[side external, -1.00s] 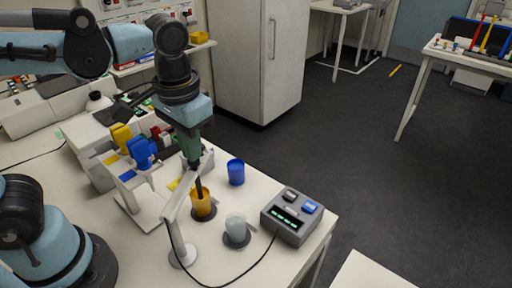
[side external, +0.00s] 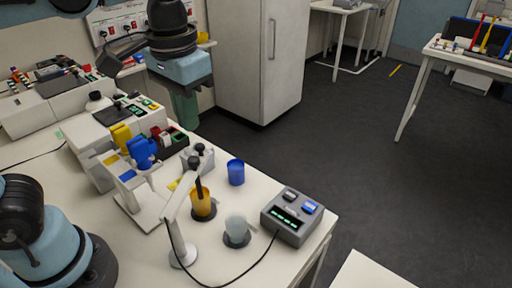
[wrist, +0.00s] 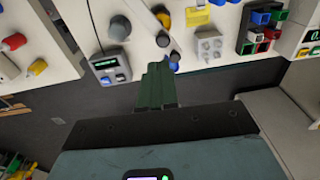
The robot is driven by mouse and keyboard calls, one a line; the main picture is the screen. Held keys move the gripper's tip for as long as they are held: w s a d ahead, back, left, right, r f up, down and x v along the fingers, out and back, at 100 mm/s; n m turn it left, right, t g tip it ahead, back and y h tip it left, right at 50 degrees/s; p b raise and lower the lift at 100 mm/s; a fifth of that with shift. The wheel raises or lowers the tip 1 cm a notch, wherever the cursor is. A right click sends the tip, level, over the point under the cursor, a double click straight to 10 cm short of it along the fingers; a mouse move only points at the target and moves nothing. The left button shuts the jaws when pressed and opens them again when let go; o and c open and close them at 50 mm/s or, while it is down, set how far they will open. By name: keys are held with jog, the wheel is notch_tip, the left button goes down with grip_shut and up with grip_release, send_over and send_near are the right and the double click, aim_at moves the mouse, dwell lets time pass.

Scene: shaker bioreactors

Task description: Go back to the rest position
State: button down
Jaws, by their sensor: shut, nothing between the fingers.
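My gripper (side external: 185,112) is raised, its green fingers shut and empty; in the wrist view its fingers (wrist: 157,85) are together. In the side view it hangs well above the worktop, in front of the white cabinet. On the worktop an orange cup (side external: 203,208) stands on a dark round pad with a dark rod (side external: 199,188) standing in it, apart from my gripper. The rod is by the end of a white stand arm (side external: 176,208).
A blue cup (side external: 236,174), a pale translucent cup (side external: 236,228) and a grey box with a display (side external: 291,217) stand near the orange cup. Blue and yellow-handled equipment (side external: 141,150) stands to the left. The white cabinet (side external: 254,55) is behind; open floor lies right.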

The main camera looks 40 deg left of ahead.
send_near(193, 160)
jog(key=f, duration=0.7)
jog(key=shift+w, duration=0.2)
notch_tip(193, 160, up, 13)
jog(key=shift+s, duration=0.2)
dwell(1.6)
jog(key=shift+d, duration=0.15)
dwell(0.5)
